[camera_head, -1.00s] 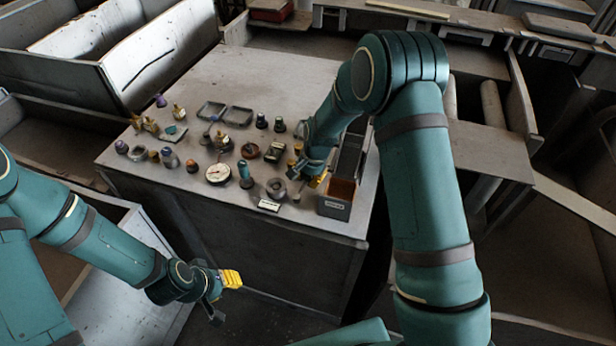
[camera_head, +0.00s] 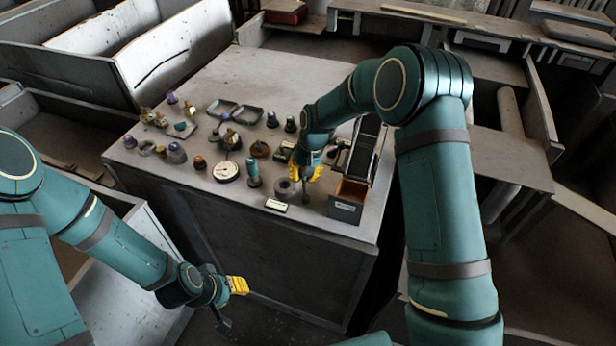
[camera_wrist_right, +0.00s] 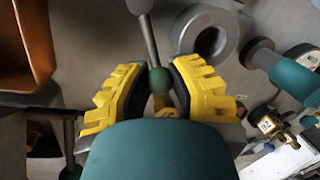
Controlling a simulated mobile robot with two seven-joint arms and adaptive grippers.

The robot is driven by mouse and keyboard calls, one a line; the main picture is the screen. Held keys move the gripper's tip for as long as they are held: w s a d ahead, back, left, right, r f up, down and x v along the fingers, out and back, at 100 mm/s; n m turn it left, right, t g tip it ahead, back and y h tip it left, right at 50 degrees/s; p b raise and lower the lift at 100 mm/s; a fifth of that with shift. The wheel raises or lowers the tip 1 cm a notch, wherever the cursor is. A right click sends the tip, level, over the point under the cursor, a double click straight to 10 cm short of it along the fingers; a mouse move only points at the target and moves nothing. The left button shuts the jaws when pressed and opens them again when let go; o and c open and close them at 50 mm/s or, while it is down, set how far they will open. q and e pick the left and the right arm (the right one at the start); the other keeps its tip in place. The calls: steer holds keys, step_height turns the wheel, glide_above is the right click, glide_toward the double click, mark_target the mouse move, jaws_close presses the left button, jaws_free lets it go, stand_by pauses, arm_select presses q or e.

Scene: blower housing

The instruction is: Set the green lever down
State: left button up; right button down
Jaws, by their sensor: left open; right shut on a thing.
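The green lever shows in the right wrist view as a green ball knob (camera_wrist_right: 160,80) on a grey rod (camera_wrist_right: 149,35). The rod runs away from the fingers towards the grey tabletop. My right gripper (camera_wrist_right: 157,73) is shut on the lever at its knob. In the head view the right gripper (camera_head: 305,172) is over the front right of the table, and the lever's rod (camera_head: 306,194) hangs below it. I cannot tell whether the rod's end touches the table. My left gripper (camera_head: 231,304) is open and empty, off the table's front side.
A grey ring (camera_head: 285,190) lies just left of the lever, and an orange-lined bin (camera_head: 347,208) stands to its right. The table's back (camera_head: 290,75) is clear.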

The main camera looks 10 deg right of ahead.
steer(key=shift+a+n, duration=0.4)
steer(key=shift+n, duration=0.4)
steer(key=c, duration=0.8)
jaws_free()
steer(key=shift+o, duration=0.2)
step_height(320, 180, up, 12)
steer(key=d, duration=0.2)
steer(key=shift+d+f, duration=0.1)
steer(key=shift+f, duration=0.05)
